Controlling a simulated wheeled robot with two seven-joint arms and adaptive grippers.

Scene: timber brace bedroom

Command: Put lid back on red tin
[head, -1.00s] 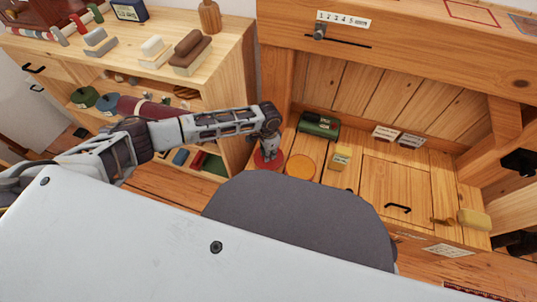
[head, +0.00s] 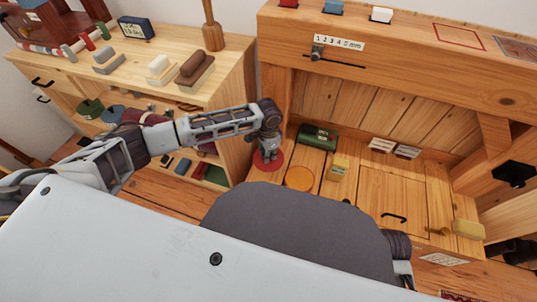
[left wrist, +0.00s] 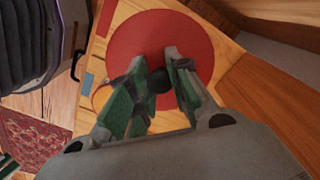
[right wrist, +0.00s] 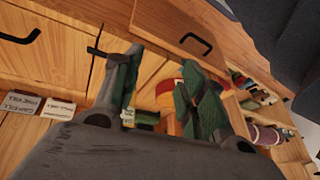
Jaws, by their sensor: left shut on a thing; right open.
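The round red lid (head: 262,166) is at the left end of the wooden bench. My left gripper (head: 268,154) is above it, shut on its dark knob; the left wrist view shows the flat red disc (left wrist: 130,35) with the knob between the fingers. Whether the lid is clear of the bench is hard to tell. A round orange-topped thing (head: 299,178), perhaps the open tin, stands just right of the lid; its side is hidden in the head view. My right gripper (right wrist: 160,78) is open and empty in the right wrist view. Red and orange surfaces show between its fingers.
A yellow block (head: 338,170) and a green box (head: 318,137) stand near the orange round. Two small labelled cards (head: 394,148) lie at the back. A pale yellow block (head: 468,229) is at the right. A shelf unit (head: 235,75) stands on the left.

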